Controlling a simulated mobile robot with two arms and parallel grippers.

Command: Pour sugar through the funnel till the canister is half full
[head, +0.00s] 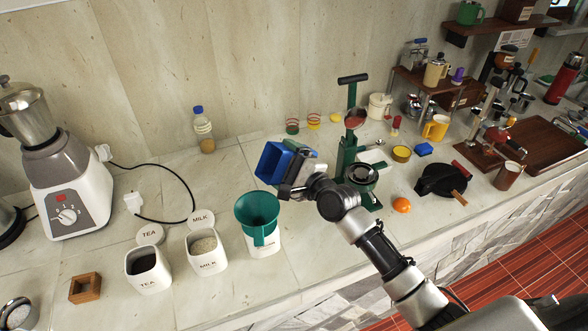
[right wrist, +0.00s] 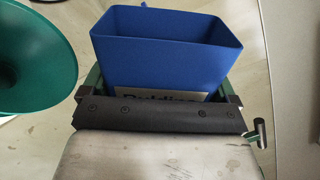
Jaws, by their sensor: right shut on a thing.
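A green funnel (head: 257,213) sits in the mouth of a white canister (head: 264,243) on the counter. Its wide green cone also shows at the left edge of the right wrist view (right wrist: 35,60). My right gripper (head: 291,188) is shut on a blue open-topped container (head: 273,163) and holds it above the counter, up and to the right of the funnel in the head view. The blue container (right wrist: 165,55) has a pale label, partly covered by the gripper. I see no sugar in the part of its inside that shows. The level inside the canister is hidden. My left gripper is not in view.
White canisters marked TEA (head: 148,268) and MILK (head: 207,250) stand open left of the funnel, with round lids behind them. A blender (head: 67,190) stands at the far left. A green press (head: 348,150) stands close behind my right gripper. An orange ball-like thing (head: 402,205) lies right of my arm.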

